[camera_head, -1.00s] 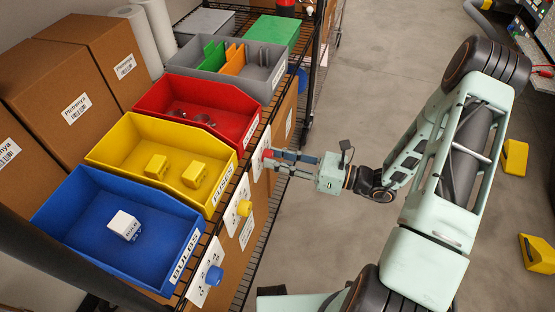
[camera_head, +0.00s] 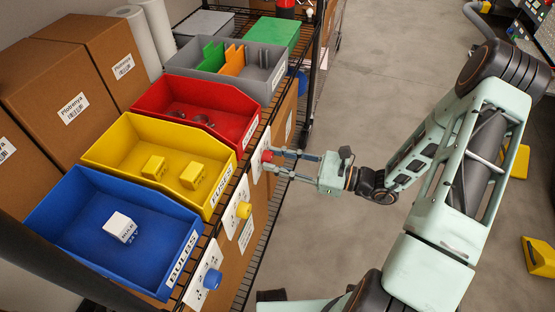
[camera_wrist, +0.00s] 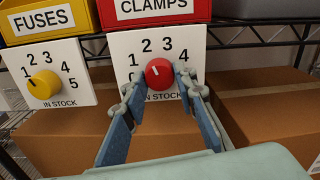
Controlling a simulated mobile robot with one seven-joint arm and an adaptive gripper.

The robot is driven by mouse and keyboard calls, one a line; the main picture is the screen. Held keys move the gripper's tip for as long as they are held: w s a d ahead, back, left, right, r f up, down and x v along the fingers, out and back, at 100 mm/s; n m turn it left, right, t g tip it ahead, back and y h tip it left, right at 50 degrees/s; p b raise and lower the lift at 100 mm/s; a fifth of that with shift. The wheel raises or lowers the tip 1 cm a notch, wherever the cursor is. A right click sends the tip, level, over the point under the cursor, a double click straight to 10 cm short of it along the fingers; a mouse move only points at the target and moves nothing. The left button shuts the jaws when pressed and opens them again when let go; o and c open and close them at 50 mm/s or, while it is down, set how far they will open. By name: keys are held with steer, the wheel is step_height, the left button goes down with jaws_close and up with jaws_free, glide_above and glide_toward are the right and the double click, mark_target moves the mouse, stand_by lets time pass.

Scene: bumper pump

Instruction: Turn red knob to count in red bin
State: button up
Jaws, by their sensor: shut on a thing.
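The red knob (camera_wrist: 159,73) sits on a white dial plate (camera_wrist: 199,42) under the red bin's CLAMPS label. Its white mark points up and left, roughly between 1 and 2. My gripper (camera_wrist: 160,82) has one finger on each side of the knob and is shut on it. The fingers partly hide the 0 and cover the 5. In the head view, my gripper (camera_head: 268,160) reaches the knob (camera_head: 266,156) from the right. The red bin (camera_head: 229,128) holds a few grey metal clamps (camera_head: 197,121), partly overlapping and hard to count.
The yellow FUSES bin (camera_head: 125,135) and blue BULBS bin (camera_head: 75,245) stand nearer, with a yellow knob (camera_head: 243,210) and a blue knob (camera_head: 212,279) below. A grey bin (camera_head: 265,87) stands beyond. A dark shelf post (camera_head: 310,100) rises behind my gripper.

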steer(key=o, duration=1.2)
steer(key=shift+c, duration=0.2)
steer(key=v, duration=1.2)
